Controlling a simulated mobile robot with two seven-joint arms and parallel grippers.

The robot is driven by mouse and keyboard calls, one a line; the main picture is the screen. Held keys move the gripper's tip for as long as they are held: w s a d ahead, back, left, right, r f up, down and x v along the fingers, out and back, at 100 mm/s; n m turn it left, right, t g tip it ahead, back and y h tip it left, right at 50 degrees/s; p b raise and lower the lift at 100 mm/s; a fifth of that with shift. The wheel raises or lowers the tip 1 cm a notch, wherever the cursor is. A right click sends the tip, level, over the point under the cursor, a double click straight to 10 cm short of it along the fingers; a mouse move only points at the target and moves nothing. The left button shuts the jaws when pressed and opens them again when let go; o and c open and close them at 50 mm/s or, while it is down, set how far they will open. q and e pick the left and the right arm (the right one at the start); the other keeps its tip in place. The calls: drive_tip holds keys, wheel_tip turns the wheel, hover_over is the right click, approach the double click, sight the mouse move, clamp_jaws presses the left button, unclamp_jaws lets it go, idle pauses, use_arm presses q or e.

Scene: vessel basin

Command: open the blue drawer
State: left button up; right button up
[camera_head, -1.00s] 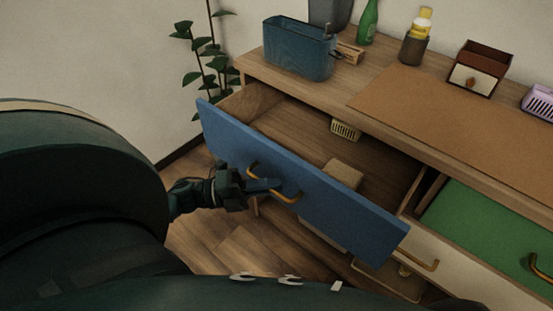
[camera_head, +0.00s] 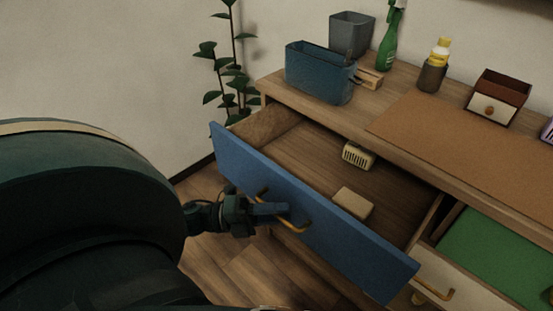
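The blue drawer (camera_head: 340,242) stands pulled well out of the wooden cabinet, with its inside showing. Its brass handle (camera_head: 285,213) is on the blue front. My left gripper (camera_head: 272,211) is at the handle, with its fingers around the bar; it looks shut on it. The finger gap is small and partly hidden. Inside the drawer lie a cream slotted item (camera_head: 358,156) near the back and a tan block (camera_head: 353,202) nearer the front. My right gripper is not in view.
On the cabinet top (camera_head: 290,92) stand a blue bin (camera_head: 319,73), a grey bin (camera_head: 351,33), a green bottle (camera_head: 389,47), a yellow-capped bottle (camera_head: 436,62) and a small brown box (camera_head: 498,97). A cream drawer (camera_head: 453,283) and a green surface (camera_head: 492,252) are at right. A plant (camera_head: 230,80) stands behind.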

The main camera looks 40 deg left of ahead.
use_arm(q)
drive_tip(key=b+v, duration=0.1)
drive_tip(key=v, duration=1.2)
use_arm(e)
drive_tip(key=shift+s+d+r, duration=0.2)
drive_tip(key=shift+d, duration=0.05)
use_arm(q)
drive_tip(key=shift+f, duration=0.1)
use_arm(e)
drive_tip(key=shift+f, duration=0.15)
